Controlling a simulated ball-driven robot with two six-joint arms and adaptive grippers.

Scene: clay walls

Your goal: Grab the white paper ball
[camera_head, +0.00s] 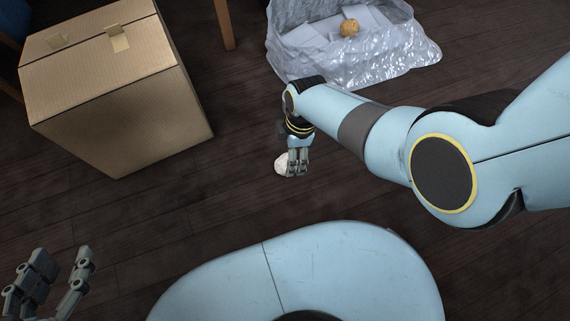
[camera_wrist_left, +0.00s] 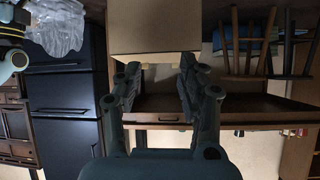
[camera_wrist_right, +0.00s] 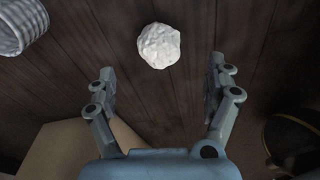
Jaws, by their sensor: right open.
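The white paper ball (camera_head: 281,165) lies on the dark wooden floor in the head view, partly hidden by my right gripper. In the right wrist view the ball (camera_wrist_right: 159,46) is ahead of the fingertips, toward the top. My right gripper (camera_head: 297,172) points down beside the ball. Its fingers are spread with nothing between them in the right wrist view (camera_wrist_right: 164,82). My left gripper (camera_head: 62,268) is at the lower left of the head view, well away from the ball. Its fingers are apart and empty in the left wrist view (camera_wrist_left: 158,82).
A closed cardboard box (camera_head: 120,100) stands at the upper left. A clear plastic bag (camera_head: 300,65) at the top holds papers and a brown crumpled ball (camera_head: 350,28). A wooden leg (camera_head: 224,25) stands between them. Bare floor lies between the box and my right gripper.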

